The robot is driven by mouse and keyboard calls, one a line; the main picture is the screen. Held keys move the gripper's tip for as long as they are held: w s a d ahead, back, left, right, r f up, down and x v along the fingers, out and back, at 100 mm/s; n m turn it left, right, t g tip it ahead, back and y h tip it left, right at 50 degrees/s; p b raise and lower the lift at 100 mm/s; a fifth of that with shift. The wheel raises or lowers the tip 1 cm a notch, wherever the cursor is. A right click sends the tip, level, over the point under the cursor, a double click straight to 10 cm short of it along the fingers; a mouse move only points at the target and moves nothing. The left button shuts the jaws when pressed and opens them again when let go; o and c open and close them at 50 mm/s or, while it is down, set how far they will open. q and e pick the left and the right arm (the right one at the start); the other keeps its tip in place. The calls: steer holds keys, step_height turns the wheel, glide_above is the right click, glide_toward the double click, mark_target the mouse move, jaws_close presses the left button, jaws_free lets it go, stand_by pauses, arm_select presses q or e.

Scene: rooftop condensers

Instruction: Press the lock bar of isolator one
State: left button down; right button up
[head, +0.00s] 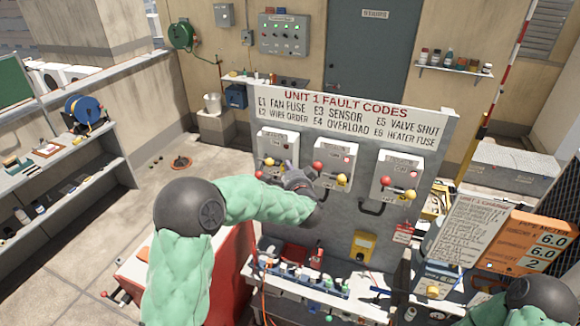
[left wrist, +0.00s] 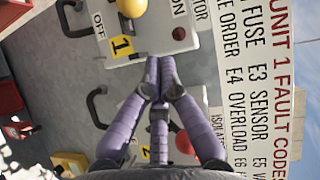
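Isolator one (head: 277,145) is the leftmost of three pale boxes on the grey panel. In the left wrist view isolator one (left wrist: 140,35) shows a yellow "1" label, OFF and ON marks, a yellow ball (left wrist: 131,8) and a dark red lamp. I cannot single out its lock bar. My left gripper (head: 302,178) is in front of the panel, between isolators one and two. In the wrist view its purple fingers (left wrist: 159,68) are together and empty, overlapping the box edge nearest isolator two; contact cannot be told. My right gripper is out of view; only its arm shows at bottom right.
Isolator two (head: 335,160) and isolator three (head: 398,172) stand to the right, with red and yellow balls. Black handles (head: 371,209) stick out below the boxes. A cluttered bench (head: 330,300) lies below the panel. An orange meter sign (head: 541,245) stands at right.

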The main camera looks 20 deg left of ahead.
arm_select(q)
steer(key=b+v, duration=0.2)
steer(key=v, duration=0.7)
steer(key=shift+s, duration=0.35)
steer(key=shift+d, duration=0.1)
